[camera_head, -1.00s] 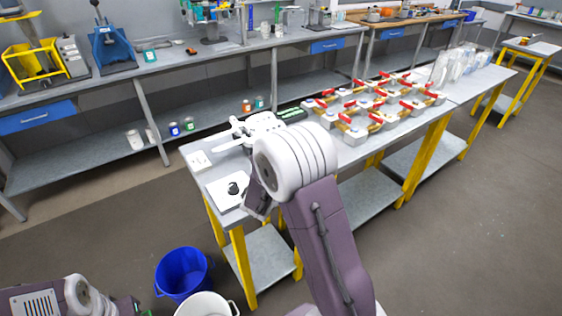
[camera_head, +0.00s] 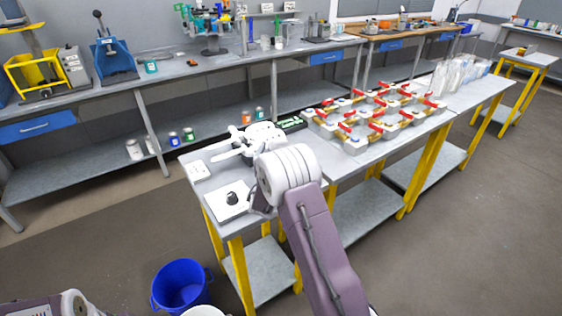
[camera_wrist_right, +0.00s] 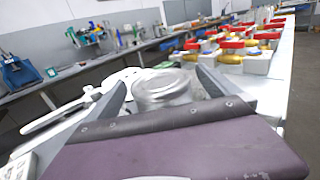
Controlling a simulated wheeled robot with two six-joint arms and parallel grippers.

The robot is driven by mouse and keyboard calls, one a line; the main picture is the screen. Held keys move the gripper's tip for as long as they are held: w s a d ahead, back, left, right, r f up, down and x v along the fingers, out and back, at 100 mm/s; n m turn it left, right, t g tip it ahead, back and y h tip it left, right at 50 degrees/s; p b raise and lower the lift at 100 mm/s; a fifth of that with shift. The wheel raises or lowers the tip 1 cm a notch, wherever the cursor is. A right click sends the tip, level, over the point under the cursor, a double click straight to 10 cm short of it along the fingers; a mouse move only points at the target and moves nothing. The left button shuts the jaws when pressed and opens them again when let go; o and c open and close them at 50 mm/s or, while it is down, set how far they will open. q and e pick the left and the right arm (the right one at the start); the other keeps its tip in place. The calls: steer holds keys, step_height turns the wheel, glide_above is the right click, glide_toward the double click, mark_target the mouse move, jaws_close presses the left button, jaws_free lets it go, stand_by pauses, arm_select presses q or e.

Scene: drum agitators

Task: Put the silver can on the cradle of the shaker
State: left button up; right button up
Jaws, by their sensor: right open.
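A silver can (camera_wrist_right: 163,88) with a round lid stands on the bench in the right wrist view. My right gripper (camera_wrist_right: 160,78) is open, with one finger on each side of the can; contact cannot be told. In the head view my right gripper (camera_head: 262,203) is mostly hidden by its wrist, and the can cannot be made out there. A machine with a yellow frame (camera_head: 36,72), possibly the shaker with its cradle, stands on the back bench at the far left. My left gripper is out of view; only part of its arm shows at bottom left.
A white machine (camera_head: 262,136) and a white plate with a black knob (camera_head: 232,198) are on the near bench. Several red-handled valves (camera_head: 375,118) stand further right. A blue press (camera_head: 110,62) is beside the yellow frame. A blue bucket (camera_head: 181,287) stands on the floor.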

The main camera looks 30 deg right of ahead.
steer(key=shift+r, duration=0.1)
steer(key=c, duration=2.1)
steer(key=shift+o, duration=0.2)
step_height(320, 180, up, 10)
steer(key=shift+f+p, duration=0.1)
steer(key=shift+p, duration=0.2)
